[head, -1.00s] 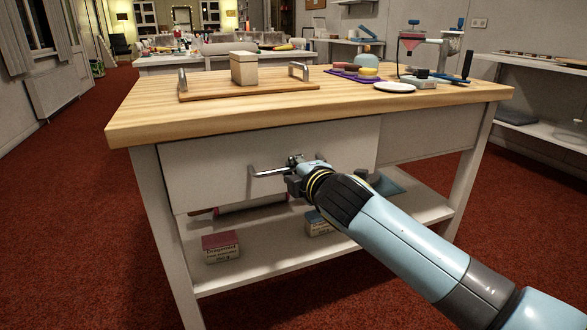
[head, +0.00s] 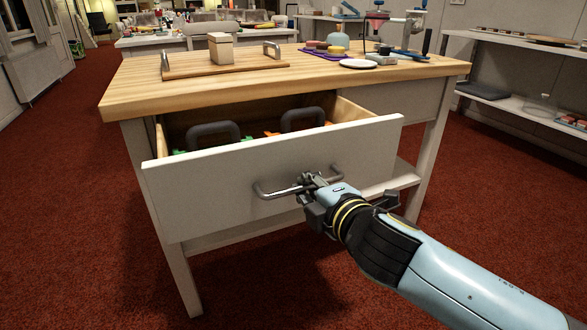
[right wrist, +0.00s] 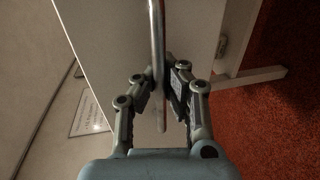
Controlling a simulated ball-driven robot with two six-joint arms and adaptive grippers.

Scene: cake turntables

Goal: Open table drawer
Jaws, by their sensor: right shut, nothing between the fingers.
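The table drawer (head: 215,200) is pulled partway out of the wooden-topped table (head: 240,82), and its inside shows. Its metal bar handle (head: 277,191) is on the white front. My right gripper (head: 309,183) is at the right part of this handle, shut. In the right wrist view the handle bar (right wrist: 156,35) runs between the sides of my gripper (right wrist: 160,85); whether the fingers touch it I cannot tell. My left gripper is not in view.
Two dark grey handles (head: 213,130) and some green and orange things show inside the drawer. A wooden tray (head: 180,73) with a beige box (head: 221,49) stands on the tabletop. Red carpet (head: 70,200) is clear in front and left. A shelf (head: 520,108) stands at the right.

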